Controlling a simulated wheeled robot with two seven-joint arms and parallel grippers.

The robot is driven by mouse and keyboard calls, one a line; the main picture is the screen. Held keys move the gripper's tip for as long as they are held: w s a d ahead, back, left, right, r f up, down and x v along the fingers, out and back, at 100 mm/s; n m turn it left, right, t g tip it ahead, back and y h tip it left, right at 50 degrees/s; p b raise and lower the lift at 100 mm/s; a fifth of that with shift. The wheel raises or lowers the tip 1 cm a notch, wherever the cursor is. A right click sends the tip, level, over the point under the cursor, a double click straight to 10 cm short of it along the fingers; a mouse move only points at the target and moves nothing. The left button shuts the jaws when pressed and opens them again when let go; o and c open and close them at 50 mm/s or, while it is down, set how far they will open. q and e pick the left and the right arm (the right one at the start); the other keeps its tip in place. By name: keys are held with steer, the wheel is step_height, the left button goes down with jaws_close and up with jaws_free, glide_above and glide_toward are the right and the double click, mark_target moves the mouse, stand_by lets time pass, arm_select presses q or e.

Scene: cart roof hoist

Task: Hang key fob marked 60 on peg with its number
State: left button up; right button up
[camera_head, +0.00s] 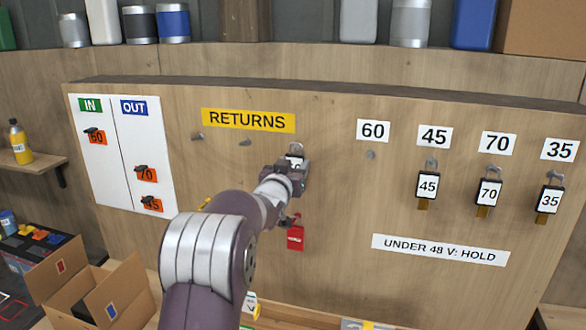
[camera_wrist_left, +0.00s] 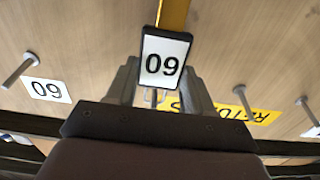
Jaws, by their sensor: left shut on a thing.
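My left gripper (camera_head: 290,172) is shut on the key fob marked 60, in front of the board between the RETURNS sign and the 60 label. In the left wrist view, which is upside down, the black-framed white fob (camera_wrist_left: 165,58) sits between the fingers (camera_wrist_left: 160,95) with its wire shackle. The arm mostly hides the fob in the head view; the shackle (camera_head: 296,149) shows above the gripper. I cannot tell whether it touches a peg. The bare peg (camera_head: 371,155) under the 60 label (camera_head: 373,131) is to the right. My right gripper is not in view.
Fobs 45 (camera_head: 428,186), 70 (camera_head: 489,192) and 35 (camera_head: 550,200) hang on pegs at the right. Two bare pegs (camera_head: 197,137) sit near the RETURNS sign (camera_head: 248,121). A red tag (camera_head: 296,237) hangs below the gripper. An open box (camera_head: 118,290) stands lower left.

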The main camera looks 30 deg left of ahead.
arm_select(q)
steer(key=shift+r+b+v, duration=0.2)
steer(key=shift+b+v, duration=0.05)
steer(key=shift+v, duration=0.8)
steer(key=shift+r+b+v, duration=0.25)
steer(key=shift+v, duration=0.8)
steer(key=b, duration=0.2)
glide_toward(294, 160)
steer(key=shift+s, duration=0.45)
steer(key=shift+d, duration=0.15)
